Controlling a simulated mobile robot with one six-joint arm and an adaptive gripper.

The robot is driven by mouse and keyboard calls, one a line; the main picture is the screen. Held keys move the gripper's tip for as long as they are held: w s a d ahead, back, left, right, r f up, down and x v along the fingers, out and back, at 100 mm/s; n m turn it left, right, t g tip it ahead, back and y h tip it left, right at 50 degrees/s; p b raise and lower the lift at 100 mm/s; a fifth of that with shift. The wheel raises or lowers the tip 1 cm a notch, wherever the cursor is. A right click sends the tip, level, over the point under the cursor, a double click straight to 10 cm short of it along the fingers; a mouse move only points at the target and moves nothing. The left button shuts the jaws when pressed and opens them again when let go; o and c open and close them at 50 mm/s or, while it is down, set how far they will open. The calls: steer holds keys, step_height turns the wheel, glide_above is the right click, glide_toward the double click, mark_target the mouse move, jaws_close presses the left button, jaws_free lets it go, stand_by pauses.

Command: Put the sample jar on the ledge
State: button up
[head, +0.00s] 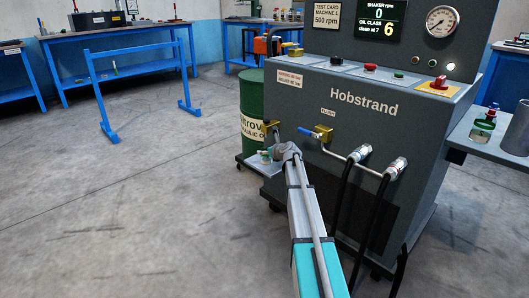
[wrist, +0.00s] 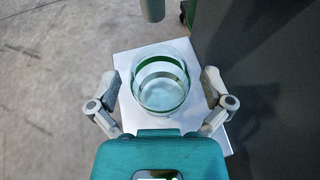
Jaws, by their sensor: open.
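A clear glass sample jar (wrist: 161,85) with a green band stands on a small pale platform (wrist: 132,112) in the wrist view. My gripper (wrist: 160,78) is open, with one finger on each side of the jar and a gap visible on both sides. In the head view my gripper (head: 279,152) is low at the front left of the Hobstrand machine, over the small platform (head: 253,163), and largely covers the jar. A grey ledge (head: 468,133) juts from the machine's right side.
A green drum (head: 252,110) stands behind. Black hoses (head: 345,205) hang in front.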

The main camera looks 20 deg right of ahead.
steer(key=p+v, duration=0.4)
steer(key=v, duration=0.7)
steer(key=shift+s, duration=0.35)
steer(key=shift+r, duration=0.15)
